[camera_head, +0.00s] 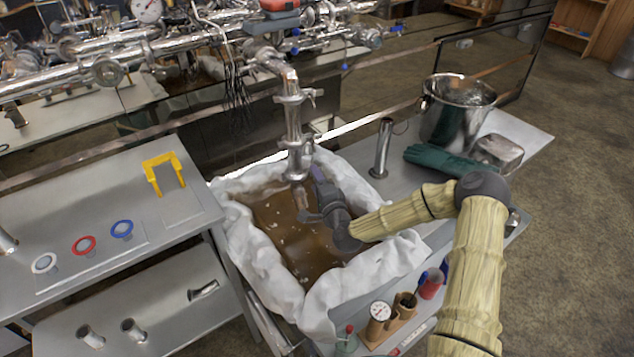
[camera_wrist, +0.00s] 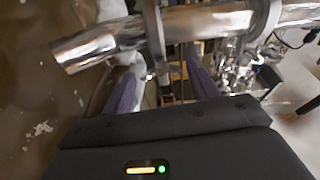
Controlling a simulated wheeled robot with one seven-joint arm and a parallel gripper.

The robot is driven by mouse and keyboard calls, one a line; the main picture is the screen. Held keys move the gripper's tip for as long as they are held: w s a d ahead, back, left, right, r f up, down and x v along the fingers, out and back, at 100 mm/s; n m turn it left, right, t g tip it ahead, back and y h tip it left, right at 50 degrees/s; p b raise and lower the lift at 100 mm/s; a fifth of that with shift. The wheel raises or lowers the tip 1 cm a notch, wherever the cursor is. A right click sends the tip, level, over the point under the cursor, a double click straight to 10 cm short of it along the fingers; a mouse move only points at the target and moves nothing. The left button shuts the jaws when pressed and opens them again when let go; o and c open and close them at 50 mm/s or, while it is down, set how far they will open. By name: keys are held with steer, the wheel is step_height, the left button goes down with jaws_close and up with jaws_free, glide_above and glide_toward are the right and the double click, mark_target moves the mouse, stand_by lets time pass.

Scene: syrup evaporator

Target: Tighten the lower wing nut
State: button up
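A shiny steel pipe (camera_head: 294,125) hangs down over the lined basin, with clamp rings around it. The lower clamp (camera_head: 299,146) is near the pipe's bottom end. In the wrist view the pipe (camera_wrist: 207,20) crosses the top, and the lower clamp (camera_wrist: 154,30) is its left ring. A small metal part hangs below that ring near the gap between my fingers; I cannot tell clearly whether it is the lower wing nut. My gripper (camera_head: 316,178) is beside the pipe's lower end. In the wrist view my gripper (camera_wrist: 162,82) has its purple fingers apart, with nothing visibly pinched.
The basin's white liner (camera_head: 385,262) surrounds brown liquid (camera_head: 285,235) below the pipe. The upper clamp (camera_head: 292,98) is above the lower one. A steel cylinder (camera_head: 381,148), green glove (camera_head: 440,160) and bucket (camera_head: 455,115) stand right. A yellow bracket (camera_head: 163,170) is left.

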steer(key=shift+o, duration=0.6)
steer(key=v, duration=1.7)
steer(key=shift+s, duration=0.2)
steer(key=shift+d+r, duration=0.1)
steer(key=shift+d, duration=0.05)
